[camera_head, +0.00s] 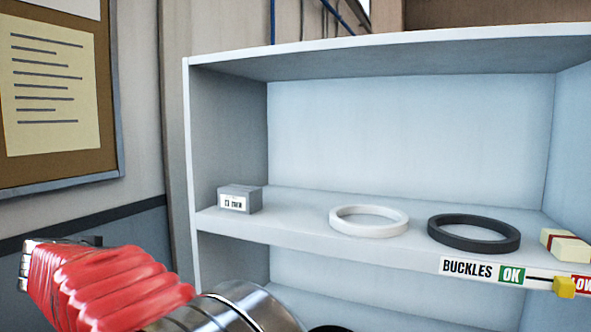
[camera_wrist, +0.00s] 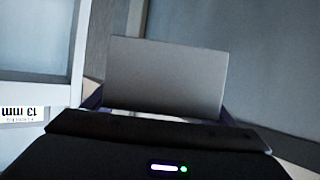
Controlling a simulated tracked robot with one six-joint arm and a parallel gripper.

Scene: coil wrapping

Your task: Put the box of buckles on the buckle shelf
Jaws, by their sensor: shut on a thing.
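My gripper (camera_wrist: 165,104) is shut on a plain grey box (camera_wrist: 166,76) in the wrist view, with a finger at each side of it. No writing shows on the box's visible face, so its contents cannot be read. In the head view my red-sleeved arm reaches to the lower left, and the held box cannot be made out there. The buckle shelf (camera_head: 310,238) is a pale blue-white board in a cabinet. Its front edge carries a label (camera_head: 482,271) reading BUCKLES OK, with a yellow slider (camera_head: 564,287) near the red LOW part.
On the shelf stand a small grey labelled box (camera_head: 240,199) at the left, a white ring (camera_head: 369,221), a black ring (camera_head: 473,233) and a cream box with a red band (camera_head: 565,245) at the right. A notice board (camera_head: 108,150) hangs on the left wall.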

